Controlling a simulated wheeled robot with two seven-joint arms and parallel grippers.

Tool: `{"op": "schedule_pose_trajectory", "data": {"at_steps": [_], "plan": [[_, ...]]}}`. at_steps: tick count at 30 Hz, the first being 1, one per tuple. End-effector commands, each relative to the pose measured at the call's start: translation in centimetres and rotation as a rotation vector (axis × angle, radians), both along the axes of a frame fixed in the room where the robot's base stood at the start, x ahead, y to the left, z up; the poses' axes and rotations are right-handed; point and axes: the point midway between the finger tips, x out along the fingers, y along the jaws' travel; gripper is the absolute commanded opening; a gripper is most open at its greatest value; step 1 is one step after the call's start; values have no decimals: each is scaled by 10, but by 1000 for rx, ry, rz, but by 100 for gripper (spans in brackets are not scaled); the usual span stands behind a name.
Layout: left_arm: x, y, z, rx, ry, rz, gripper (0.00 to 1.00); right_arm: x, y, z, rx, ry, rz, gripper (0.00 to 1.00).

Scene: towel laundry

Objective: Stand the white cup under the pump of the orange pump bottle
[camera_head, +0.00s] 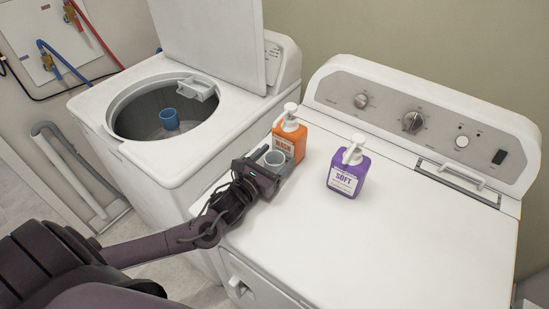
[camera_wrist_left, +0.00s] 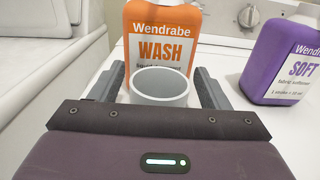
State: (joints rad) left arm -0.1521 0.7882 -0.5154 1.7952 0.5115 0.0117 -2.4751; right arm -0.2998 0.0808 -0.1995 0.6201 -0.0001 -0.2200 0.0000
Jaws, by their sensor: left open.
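The white cup (camera_head: 274,159) stands upright on the dryer top, close in front of the orange pump bottle (camera_head: 290,138). In the left wrist view the cup (camera_wrist_left: 159,86) covers the lower part of the orange bottle (camera_wrist_left: 159,38), labelled WASH. The bottle's white pump (camera_head: 290,117) shows in the head view, above and behind the cup. My left gripper (camera_head: 268,163) is open, with one finger on each side of the cup; it also shows in the left wrist view (camera_wrist_left: 160,83). The cup's base is hidden. My right gripper is in neither view.
A purple pump bottle (camera_head: 348,167) labelled SOFT stands to the right on the dryer top (camera_head: 400,240). The dryer's front and right surface is clear. An open washer (camera_head: 160,150) on the left has a blue agitator (camera_head: 169,119) in its drum.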

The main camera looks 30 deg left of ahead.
Motion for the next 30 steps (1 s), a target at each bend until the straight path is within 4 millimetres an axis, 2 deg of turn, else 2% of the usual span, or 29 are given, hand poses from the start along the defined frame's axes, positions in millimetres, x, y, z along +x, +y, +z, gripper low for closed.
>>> {"op": "schedule_pose_trajectory", "data": {"at_steps": [4, 7, 21, 25, 30], "plan": [[0, 0, 4, 0, 0, 0, 70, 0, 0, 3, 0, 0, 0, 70], [-9, 1, 1, 0, 2, 0, 70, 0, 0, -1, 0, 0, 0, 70], [-95, 13, 0, 2, 6, -3, 70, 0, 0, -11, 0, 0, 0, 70], [-110, 16, 1, 1, 3, -1, 70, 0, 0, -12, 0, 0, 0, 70], [-118, 17, 3, 0, 0, 0, 70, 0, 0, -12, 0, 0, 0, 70]]}}
